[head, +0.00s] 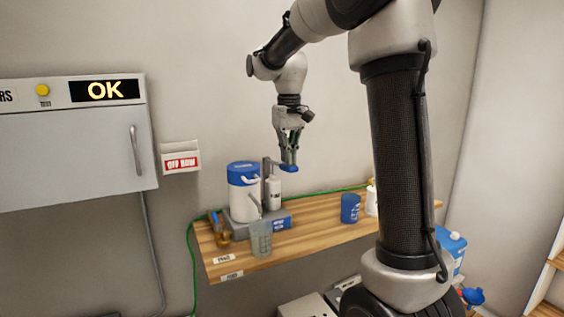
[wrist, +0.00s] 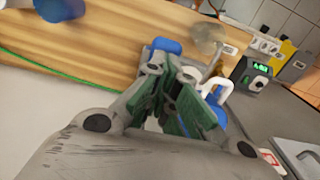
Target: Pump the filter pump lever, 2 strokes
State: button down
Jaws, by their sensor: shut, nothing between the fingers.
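The filter pump stands on the wooden shelf, with a white container (head: 243,198) under a blue lid and a grey pump column beside it. Its lever has a blue end (head: 288,168) that sticks out to the right at the top of the column. My gripper (head: 290,160) is shut and empty, pointing down, with its fingertips at the blue lever end; whether they touch it I cannot tell. In the wrist view, a blue piece (wrist: 165,45) shows just beyond the gripper (wrist: 178,72), and the fingers hide part of the pump.
A clear cup (head: 261,238) stands in front of the pump on the wooden shelf (head: 320,236). A brass and blue item (head: 221,232) is to its left, and a blue cup (head: 350,208) to the right. A cabinet (head: 70,150) hangs on the left wall.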

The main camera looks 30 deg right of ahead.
jog(key=shift+f, duration=2.5)
jog(key=shift+r, duration=4)
jog(key=shift+f, duration=3.95)
jog(key=shift+r, duration=3.95)
